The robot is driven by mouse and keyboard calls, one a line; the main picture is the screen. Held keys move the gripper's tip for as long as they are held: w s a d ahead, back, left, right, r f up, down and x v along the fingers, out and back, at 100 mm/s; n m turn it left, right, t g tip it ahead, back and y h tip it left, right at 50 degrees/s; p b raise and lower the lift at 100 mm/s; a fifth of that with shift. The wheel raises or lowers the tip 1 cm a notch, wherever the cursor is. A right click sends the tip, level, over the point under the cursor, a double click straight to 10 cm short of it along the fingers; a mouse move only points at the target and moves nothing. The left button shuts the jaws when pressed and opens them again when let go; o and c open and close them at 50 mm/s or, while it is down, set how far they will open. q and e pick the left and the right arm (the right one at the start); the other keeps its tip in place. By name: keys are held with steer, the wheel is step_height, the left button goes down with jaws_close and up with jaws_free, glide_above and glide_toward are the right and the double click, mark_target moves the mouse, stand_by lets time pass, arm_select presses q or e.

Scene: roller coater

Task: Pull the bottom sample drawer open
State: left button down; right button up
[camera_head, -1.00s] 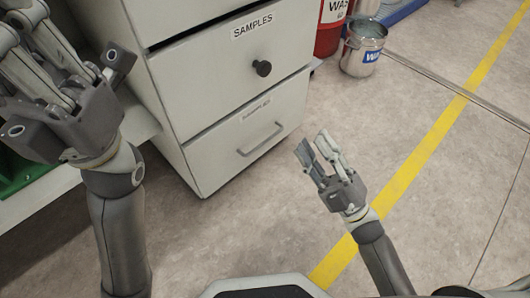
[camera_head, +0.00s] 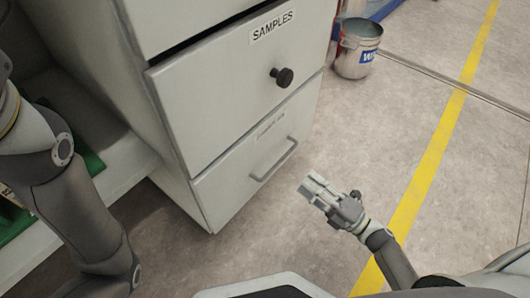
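The bottom sample drawer (camera_head: 225,185) is the lower white front of the cabinet, flush and shut, with a small faint label. Its bar handle (camera_head: 274,161) runs slantwise across the right part of the front. My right gripper (camera_head: 309,186) is just right of the handle and apart from it in the picture, pointing up and left toward the cabinet.
The upper drawer (camera_head: 205,110) is labelled SAMPLES and has a round black knob (camera_head: 281,77). A metal waste bucket (camera_head: 357,50) stands behind on the right. A yellow line (camera_head: 440,135) crosses the floor. The floor in front of the drawer is clear.

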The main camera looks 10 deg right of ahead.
mark_target(280, 160)
steer(key=x, duration=1.1)
steer(key=shift+f, duration=0.1)
jaws_close()
